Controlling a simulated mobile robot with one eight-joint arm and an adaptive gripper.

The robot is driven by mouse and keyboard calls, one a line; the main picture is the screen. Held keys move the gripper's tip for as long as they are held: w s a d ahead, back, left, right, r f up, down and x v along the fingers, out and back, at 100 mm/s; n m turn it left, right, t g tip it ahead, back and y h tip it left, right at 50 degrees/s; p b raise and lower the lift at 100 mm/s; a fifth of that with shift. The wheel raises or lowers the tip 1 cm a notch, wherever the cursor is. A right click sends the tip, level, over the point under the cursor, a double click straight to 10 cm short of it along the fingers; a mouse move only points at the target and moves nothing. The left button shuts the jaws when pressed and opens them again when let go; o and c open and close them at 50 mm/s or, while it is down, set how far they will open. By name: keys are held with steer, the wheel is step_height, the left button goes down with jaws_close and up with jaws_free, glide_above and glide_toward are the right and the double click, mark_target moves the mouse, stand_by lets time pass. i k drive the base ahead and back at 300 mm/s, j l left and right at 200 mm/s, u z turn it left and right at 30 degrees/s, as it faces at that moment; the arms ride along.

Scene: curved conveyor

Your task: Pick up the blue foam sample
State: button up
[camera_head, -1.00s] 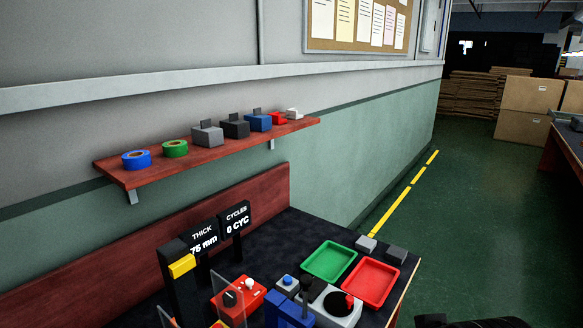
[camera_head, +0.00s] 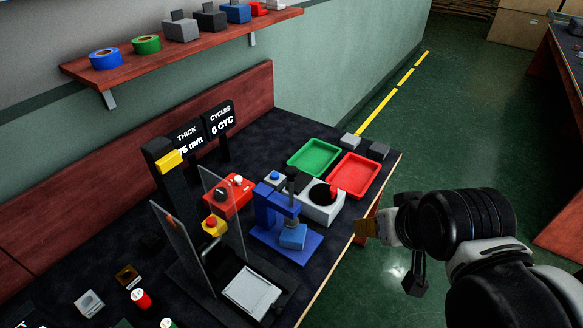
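A small blue block (camera_head: 292,236), which looks like the blue foam sample, sits on the blue base of a small press (camera_head: 268,228), below its black plunger. The block's top is partly close under the plunger; I cannot tell if they touch. My gripper (camera_head: 388,250) is at the right, beyond the table's front edge and apart from the block. A tan-tipped part points left and a dark part hangs down. I cannot tell how far its fingers are parted. Nothing is visibly held.
A green tray (camera_head: 291,161) and red tray (camera_head: 331,186) lie behind the press. A white device with a black disc (camera_head: 318,212) stands beside it. Clear upright panels (camera_head: 232,213) and a red control box (camera_head: 240,196) stand to the left. Open floor lies right of the table.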

mark_target(294, 239)
steer(key=k+l+z, duration=0.25)
steer(key=k, duration=0.3)
steer(key=k+l+z, duration=0.25)
steer(key=k+l, duration=0.25)
